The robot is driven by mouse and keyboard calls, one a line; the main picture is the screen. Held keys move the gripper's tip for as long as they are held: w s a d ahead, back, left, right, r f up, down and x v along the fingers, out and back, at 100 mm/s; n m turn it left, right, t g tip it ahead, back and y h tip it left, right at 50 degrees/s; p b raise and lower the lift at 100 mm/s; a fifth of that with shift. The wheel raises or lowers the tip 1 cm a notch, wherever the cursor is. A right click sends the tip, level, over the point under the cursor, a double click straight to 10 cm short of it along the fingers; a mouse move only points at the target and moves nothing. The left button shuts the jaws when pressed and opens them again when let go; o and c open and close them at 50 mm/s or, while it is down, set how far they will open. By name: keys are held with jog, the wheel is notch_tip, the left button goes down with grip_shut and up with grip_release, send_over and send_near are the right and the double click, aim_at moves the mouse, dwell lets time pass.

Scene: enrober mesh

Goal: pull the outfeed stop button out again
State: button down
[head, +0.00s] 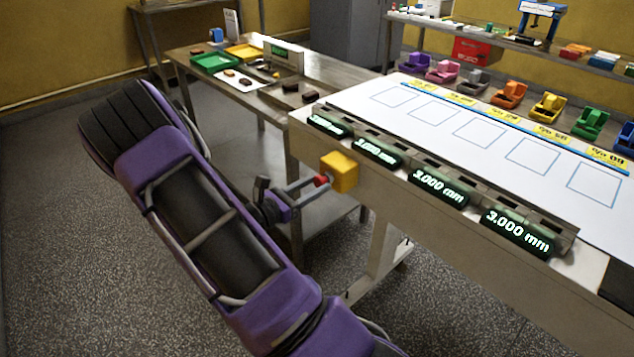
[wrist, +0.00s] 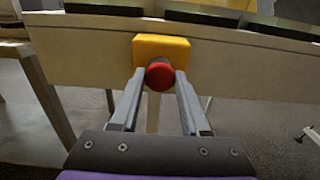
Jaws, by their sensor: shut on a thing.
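The outfeed stop button is a red round knob (wrist: 160,75) on a yellow box (wrist: 176,48) fixed to the front side of the long table. In the head view the red knob (head: 321,181) shows at the left face of the yellow box (head: 339,172). My gripper (wrist: 160,80) has one finger on each side of the red knob and is shut on it. It also shows in the head view (head: 316,183), reaching in from the left. How far out the knob stands cannot be told.
Green-lit displays (head: 438,187) reading 3.000 mm line the edge of the long table (head: 470,215) above and beside the box. A second steel table (head: 330,66) with trays stands behind. Open floor (head: 60,240) lies to the left.

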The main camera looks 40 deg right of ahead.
jog(key=shift+c, duration=1.9)
grip_release()
jog(key=shift+a, duration=0.2)
jog(key=shift+a, duration=0.1)
jog(key=s+a, duration=0.1)
jog(key=a, duration=1.6)
jog(key=shift+s+p, duration=0.25)
jog(key=shift+p, duration=0.15)
jog(key=shift+w+a, duration=0.1)
